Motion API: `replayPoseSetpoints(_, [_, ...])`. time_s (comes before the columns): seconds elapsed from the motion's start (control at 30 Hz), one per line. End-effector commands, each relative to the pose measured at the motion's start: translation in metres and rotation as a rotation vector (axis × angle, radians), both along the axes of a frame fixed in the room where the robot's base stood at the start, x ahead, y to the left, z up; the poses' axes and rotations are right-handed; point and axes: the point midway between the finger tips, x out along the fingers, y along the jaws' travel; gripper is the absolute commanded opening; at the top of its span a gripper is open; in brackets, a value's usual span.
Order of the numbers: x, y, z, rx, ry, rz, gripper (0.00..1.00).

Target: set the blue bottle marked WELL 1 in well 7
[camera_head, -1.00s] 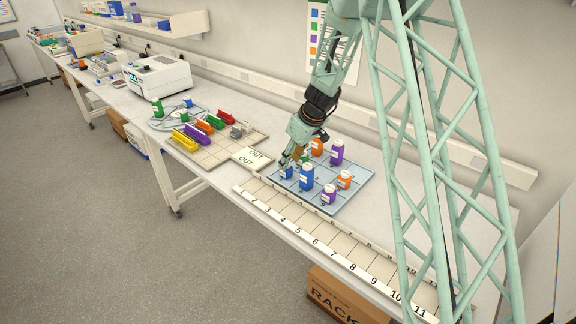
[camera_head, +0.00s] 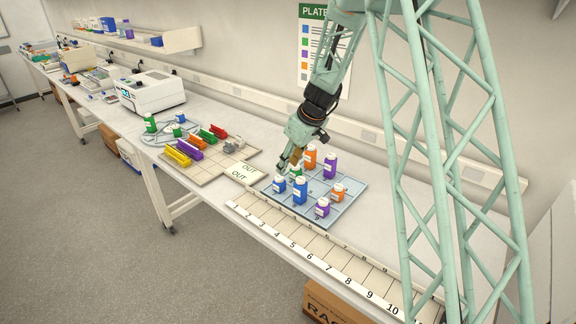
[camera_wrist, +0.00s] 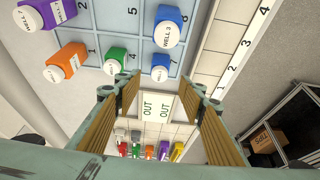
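The bottle plate (camera_head: 344,210) carries several bottles. A small blue bottle (camera_head: 279,185) stands near its front left corner, and a taller blue bottle (camera_head: 300,191) stands just right of it. In the wrist view, the small blue bottle (camera_wrist: 160,68) is at the plate's edge cell, and the large blue bottle (camera_wrist: 170,30) has a WELL cap whose number I cannot read surely. My gripper (camera_wrist: 162,98) is open, with nothing between its fingers. In the head view, my gripper (camera_head: 286,162) hangs low over the plate's left part, close to the green bottle (camera_head: 296,172).
Orange (camera_head: 310,158) and purple (camera_head: 330,166) bottles stand behind; small orange (camera_head: 338,192) and purple (camera_head: 322,208) ones stand right. A numbered strip (camera_head: 300,248) runs along the front. The OUT cards (camera_head: 240,173) and a tray of coloured racks (camera_head: 215,163) lie left.

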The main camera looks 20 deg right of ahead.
Motion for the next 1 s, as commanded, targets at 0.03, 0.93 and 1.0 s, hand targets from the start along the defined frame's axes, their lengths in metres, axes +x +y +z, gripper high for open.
replayPoseSetpoints(0.03, [0.0, 0.0, 0.0, 0.0, 0.0, 0.0, 0.37])
replayPoseSetpoints(0.93, [-0.02, 0.009, 0.036, 0.009, 0.001, -0.017, 0.37])
replayPoseSetpoints(1.0, [-0.028, 0.012, 0.049, 0.012, 0.003, -0.025, 0.37])
